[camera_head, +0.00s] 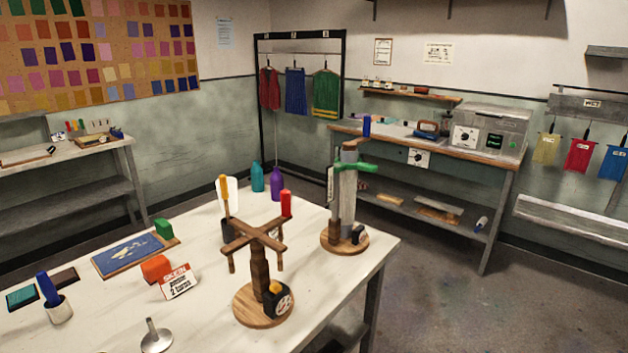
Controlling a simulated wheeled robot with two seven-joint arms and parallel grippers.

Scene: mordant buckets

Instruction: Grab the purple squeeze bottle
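The purple squeeze bottle (276,185) stands upright near the far edge of the white-topped table (215,309). A teal bottle (257,178) stands just left of it, a little apart. A red upright object (286,204) is in front of the purple bottle and to its right, on or behind the wooden cross-armed stand. The purple bottle's upper part is clear of other things in this view. Neither of my grippers shows in the head view.
The wooden stand (259,265) and a taller grey post stand (347,205) with a green arm rise from the table's right side. A blue printed board (127,257), a red block (156,268), a sign (178,282) and a cup (59,311) occupy the left.

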